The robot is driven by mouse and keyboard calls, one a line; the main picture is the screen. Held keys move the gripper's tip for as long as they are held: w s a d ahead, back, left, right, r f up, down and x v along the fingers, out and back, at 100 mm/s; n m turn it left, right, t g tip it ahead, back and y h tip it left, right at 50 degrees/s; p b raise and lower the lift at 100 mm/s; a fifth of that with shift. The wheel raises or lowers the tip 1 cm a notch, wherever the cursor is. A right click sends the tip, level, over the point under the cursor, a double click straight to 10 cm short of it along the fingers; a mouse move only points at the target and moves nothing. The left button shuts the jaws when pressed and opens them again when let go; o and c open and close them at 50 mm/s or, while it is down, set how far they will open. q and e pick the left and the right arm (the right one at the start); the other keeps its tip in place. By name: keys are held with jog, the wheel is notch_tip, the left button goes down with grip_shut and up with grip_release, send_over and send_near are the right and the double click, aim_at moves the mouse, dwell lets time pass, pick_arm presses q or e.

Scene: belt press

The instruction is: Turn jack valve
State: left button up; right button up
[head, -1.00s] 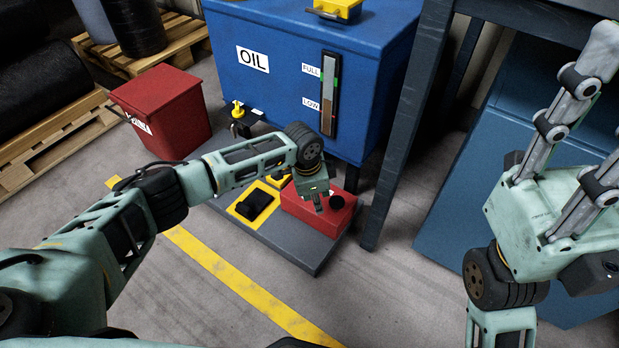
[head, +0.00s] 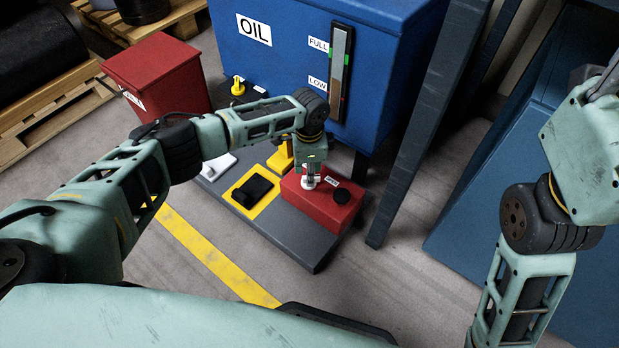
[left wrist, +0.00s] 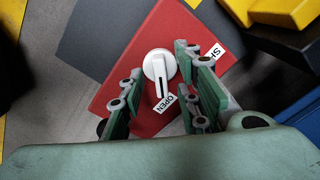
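The jack valve is a white round knob with a lever handle (left wrist: 160,66) on top of a red box (left wrist: 134,62). Its handle points toward the label OPEN (left wrist: 164,104); a partly hidden label starting SH (left wrist: 212,54) is on the other side. In the head view the red box (head: 325,207) sits on a grey base, the white knob (head: 311,182) just under my left gripper (head: 312,174). In the left wrist view my left gripper (left wrist: 158,76) is open, fingers either side of the knob; contact cannot be told. My right gripper (head: 607,80) is partly cut off at the right edge.
A grey base plate (head: 290,243) also carries a black pedal in a yellow frame (head: 246,207). The blue OIL tank (head: 285,75) stands behind. A dark post (head: 430,130) stands right of the box. A red bin (head: 157,80) is at left. The front floor is clear.

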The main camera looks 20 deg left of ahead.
pick_arm(q)
jog(key=shift+f, duration=0.6)
jog(key=shift+c, duration=0.5)
grip_shut()
